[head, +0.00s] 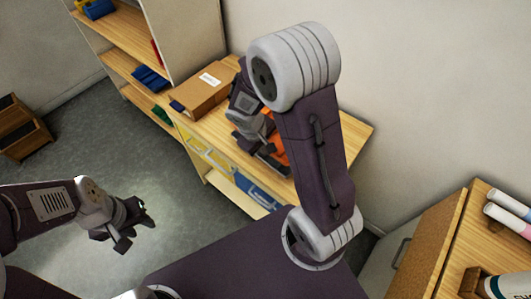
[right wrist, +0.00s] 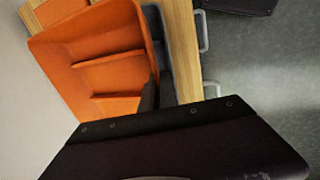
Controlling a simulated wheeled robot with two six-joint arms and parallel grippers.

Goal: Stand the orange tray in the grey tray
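In the right wrist view the orange tray (right wrist: 105,50) fills the upper left, its inner ledges facing the camera. A dark grey piece (right wrist: 166,60) stands along its right side; I cannot tell whether that is the grey tray. In the head view only a small part of the orange tray (head: 282,151) shows beside my right gripper (head: 262,147), over the far table. My left gripper (head: 134,224) is open and empty over the floor, far from the trays.
A cardboard box (head: 205,91) lies on the table (head: 345,130) left of my right gripper. A shelf unit (head: 130,45) stands at the upper left and a wooden crate (head: 22,128) on the floor. Another wooden surface (head: 475,245) with bottles is at the lower right.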

